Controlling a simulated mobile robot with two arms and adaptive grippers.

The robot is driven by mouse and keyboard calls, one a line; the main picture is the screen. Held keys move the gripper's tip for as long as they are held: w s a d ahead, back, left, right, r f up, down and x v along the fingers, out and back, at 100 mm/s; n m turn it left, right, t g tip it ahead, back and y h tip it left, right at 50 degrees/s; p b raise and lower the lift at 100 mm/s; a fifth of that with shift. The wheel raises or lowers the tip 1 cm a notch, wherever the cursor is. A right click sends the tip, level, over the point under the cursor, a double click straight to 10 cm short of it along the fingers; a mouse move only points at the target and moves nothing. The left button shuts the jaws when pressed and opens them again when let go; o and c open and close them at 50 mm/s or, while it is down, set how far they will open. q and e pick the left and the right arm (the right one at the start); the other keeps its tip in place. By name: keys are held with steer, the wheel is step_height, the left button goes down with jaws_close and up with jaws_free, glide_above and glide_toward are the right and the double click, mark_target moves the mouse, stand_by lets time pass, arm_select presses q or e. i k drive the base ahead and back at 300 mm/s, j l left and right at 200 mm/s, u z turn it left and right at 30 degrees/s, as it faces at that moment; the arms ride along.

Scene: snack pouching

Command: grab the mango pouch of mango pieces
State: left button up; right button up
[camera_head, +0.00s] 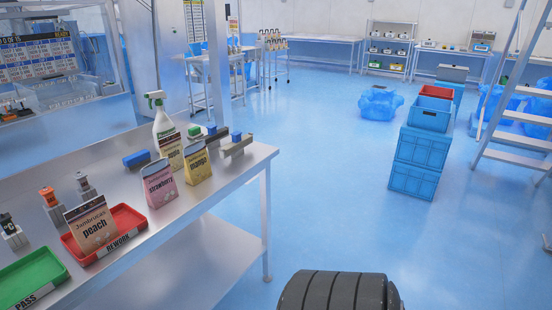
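The mango pouch (197,165) is yellow with a pale top and the word "mango" on its front. It stands upright on the metal table (215,190) near the table's far right end. The pink strawberry pouch (159,184) stands in front of it to the left. Another pouch (170,150) stands behind to the left, partly covered. The peach pouch (91,224) leans in the red REWORK tray (138,226) at the near left. Neither of my grippers is in view.
A green PASS tray (52,275) lies at the table's near left. A white spray bottle (161,118) and small blocks (237,143) stand behind the pouches. Blue crates (420,150) stand on the floor at right. The blue floor (320,180) between table and crates is clear.

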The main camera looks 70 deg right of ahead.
mark_target(198, 167)
steer(key=z, duration=1.7)
steer(key=i+l+u, duration=0.1)
steer(key=u, duration=0.5)
steer(key=i+l+u, duration=0.15)
steer(key=l+u, duration=0.2)
steer(key=l, duration=0.7)
steer(key=l+u, duration=0.35)
steer(key=l, duration=0.7)
